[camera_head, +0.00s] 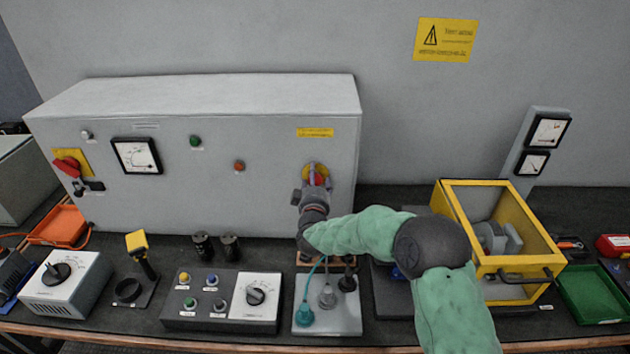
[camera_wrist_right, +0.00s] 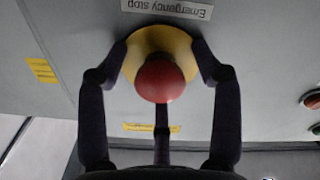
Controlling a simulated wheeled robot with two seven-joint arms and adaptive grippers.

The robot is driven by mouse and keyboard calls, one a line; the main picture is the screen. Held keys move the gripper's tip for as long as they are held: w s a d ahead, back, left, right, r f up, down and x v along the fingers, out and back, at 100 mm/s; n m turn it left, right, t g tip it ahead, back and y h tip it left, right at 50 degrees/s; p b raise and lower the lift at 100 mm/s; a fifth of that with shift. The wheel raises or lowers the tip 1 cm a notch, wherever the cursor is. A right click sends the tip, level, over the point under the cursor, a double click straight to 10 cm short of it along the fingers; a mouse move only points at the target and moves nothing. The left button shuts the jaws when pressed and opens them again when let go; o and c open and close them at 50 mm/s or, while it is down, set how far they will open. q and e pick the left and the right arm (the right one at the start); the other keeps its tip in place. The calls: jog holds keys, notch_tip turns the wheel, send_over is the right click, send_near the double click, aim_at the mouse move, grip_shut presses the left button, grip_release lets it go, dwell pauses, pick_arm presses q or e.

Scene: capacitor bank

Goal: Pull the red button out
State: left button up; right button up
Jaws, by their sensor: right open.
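The red button (camera_wrist_right: 160,80) is a round mushroom head on a yellow collar (camera_wrist_right: 172,43), under a label reading "Emergency stop" in the right wrist view. In the head view the red button (camera_head: 320,179) is on the right part of the grey cabinet front, partly covered by my right gripper (camera_head: 315,178). In the right wrist view my right gripper (camera_wrist_right: 162,75) is open, with its dark fingers spread around the button and collar. The side fingertips reach the collar's edges; whether they touch it I cannot tell. My left gripper is not in view.
The grey cabinet (camera_head: 230,190) also carries a red rotary switch (camera_head: 67,165), a meter (camera_head: 136,155) and small lamps. A control box (camera_head: 220,300) and a socket plate (camera_head: 328,318) with plugs lie below. A yellow-framed box (camera_head: 500,240) stands right of my arm.

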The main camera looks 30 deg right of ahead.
grip_shut()
jog(key=shift+f+p+v, duration=0.2)
jog(key=shift+p+v, duration=0.25)
jog(key=shift+v, duration=0.5)
jog(key=shift+c, duration=0.8)
grip_release()
jog(key=shift+o, duration=0.8)
jog(key=shift+s+r, duration=0.1)
jog(key=shift+a, duration=0.1)
jog(key=v, duration=1.2)
